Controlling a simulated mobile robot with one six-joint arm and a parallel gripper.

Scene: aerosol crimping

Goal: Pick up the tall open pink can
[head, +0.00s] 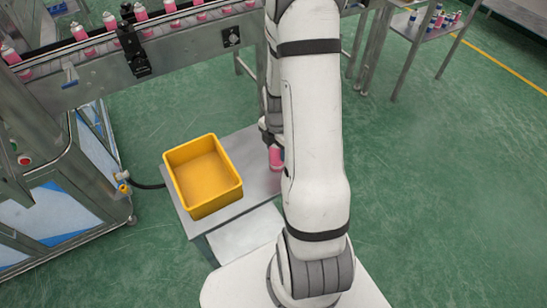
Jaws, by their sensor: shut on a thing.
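A pink can (275,158) shows just left of my white arm, over the right part of the grey side table. My dark gripper (267,138) is at the can's upper end and is shut on it. My arm hides the can's right side and much of the gripper. I cannot tell whether the can's bottom touches the table or is slightly above it. Whether its top is open is hidden.
An empty yellow bin (219,198) stands on the grey table (237,148), left of the can. A conveyor (90,82) with several pink cans runs across the back left. A machine cabinet (50,200) stands at the left.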

